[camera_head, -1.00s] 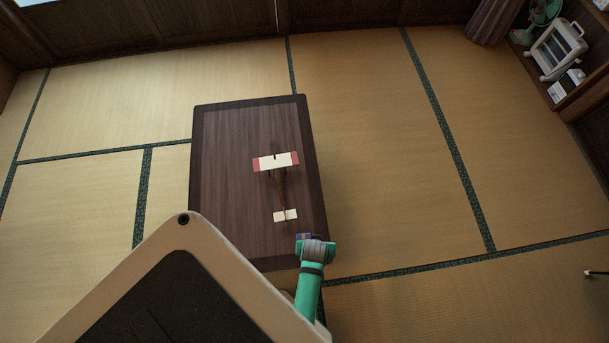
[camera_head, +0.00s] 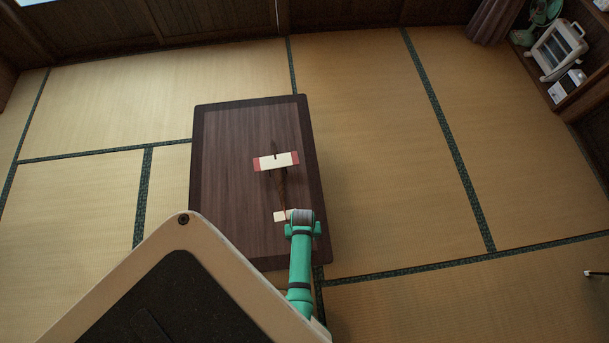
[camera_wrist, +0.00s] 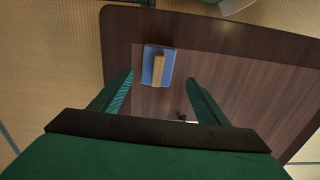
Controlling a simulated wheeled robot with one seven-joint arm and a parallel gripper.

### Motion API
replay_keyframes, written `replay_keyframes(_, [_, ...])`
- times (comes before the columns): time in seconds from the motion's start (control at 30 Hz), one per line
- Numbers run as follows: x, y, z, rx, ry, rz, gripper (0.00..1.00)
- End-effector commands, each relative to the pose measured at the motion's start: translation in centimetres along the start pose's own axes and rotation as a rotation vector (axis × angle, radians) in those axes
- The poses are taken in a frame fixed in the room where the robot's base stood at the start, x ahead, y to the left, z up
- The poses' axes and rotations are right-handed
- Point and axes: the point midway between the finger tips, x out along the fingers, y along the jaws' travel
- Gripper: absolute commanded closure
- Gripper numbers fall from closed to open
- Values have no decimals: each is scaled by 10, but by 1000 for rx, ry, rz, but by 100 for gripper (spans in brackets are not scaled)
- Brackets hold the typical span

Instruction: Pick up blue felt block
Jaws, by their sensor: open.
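The blue felt block (camera_wrist: 149,64) lies on the dark wooden table near its edge, with a tan wooden strip along its top. It shows in the wrist view, between and just beyond the fingertips. My gripper (camera_wrist: 160,77) is open above the table, its two green fingers apart and nothing between them held. In the head view my arm's end covers the block, and the fingers are hidden there.
The table (camera_head: 225,150) stands on tatami. A model plane (camera_head: 275,161) with cream wings and red tips lies on it, its tail next to my arm. The table's left half is clear. A shelf with a fan (camera_head: 545,12) is far right.

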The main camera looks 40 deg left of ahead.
Motion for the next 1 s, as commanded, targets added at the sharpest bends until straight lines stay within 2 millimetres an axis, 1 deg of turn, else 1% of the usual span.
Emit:
replay_keyframes(0.2, [27, 5, 1, -2, -1, 0, 31])
replay_keyframes(0.33, [41, 5, 1, -1, -1, 0, 31])
replay_keyframes(0.47, [48, 5, 1, -1, 1, 0, 31])
replay_keyframes(0.7, [48, 4, 0, -4, 1, 0, 31])
replay_keyframes(0.77, [48, 4, 0, -5, 1, 0, 46])
replay_keyframes(0.8, [48, 4, 0, -5, 1, 0, 55])
replay_keyframes(0.9, [48, 4, 1, -3, 1, 0, 76])
replay_keyframes(1.0, [48, 5, 1, -1, 1, 0, 76])
